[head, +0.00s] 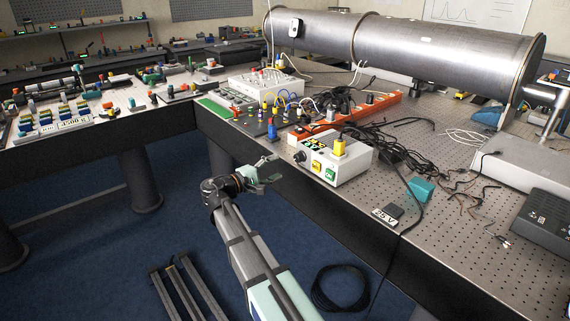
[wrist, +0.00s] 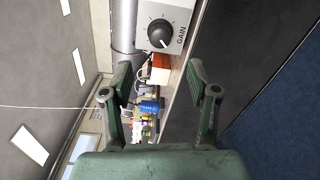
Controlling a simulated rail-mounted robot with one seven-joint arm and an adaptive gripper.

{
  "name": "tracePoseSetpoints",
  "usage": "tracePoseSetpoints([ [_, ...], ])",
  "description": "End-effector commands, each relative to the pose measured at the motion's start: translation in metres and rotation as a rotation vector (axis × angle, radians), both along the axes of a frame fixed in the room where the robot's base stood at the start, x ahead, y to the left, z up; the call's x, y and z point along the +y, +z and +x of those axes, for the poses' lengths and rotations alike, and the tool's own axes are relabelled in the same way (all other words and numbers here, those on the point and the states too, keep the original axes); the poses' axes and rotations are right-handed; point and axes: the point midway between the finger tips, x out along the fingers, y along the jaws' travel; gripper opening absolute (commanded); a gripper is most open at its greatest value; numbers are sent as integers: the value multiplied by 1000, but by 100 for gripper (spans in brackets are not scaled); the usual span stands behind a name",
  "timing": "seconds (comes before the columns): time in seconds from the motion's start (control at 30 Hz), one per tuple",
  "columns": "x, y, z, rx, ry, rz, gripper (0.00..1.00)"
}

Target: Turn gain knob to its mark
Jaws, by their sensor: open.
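The gain knob (wrist: 161,33) is a black round knob with a pale pointer line on the pale face of a control box (wrist: 184,14). The word GAIN is printed sideways to its right in the wrist view, and small marks ring it. I cannot tell which mark is the target. In the head view the knob (head: 299,157) is at the left of the white control box (head: 345,168), which stands at the table's front edge. My gripper (head: 268,171) is open and empty, left of the box and apart from it. In the wrist view its fingers (wrist: 161,78) are spread below the knob.
The box also carries a yellow button (head: 317,167), a green button (head: 330,174) and a yellow plug (head: 339,147). An orange power strip (head: 375,108) and black cables lie behind it. A teal block (head: 421,189) is to the right.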

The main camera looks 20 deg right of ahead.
Motion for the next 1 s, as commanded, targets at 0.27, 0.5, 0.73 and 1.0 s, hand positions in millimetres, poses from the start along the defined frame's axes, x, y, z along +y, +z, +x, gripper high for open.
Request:
tracePoseSetpoints([
  [0.27,24,0,-7,0,0,0,60],
  [0.5,25,0,-7,0,-1,0,60],
  [0.73,25,0,-7,-1,0,0,60],
  [1.0,30,-55,-14,-22,37,236,60],
])
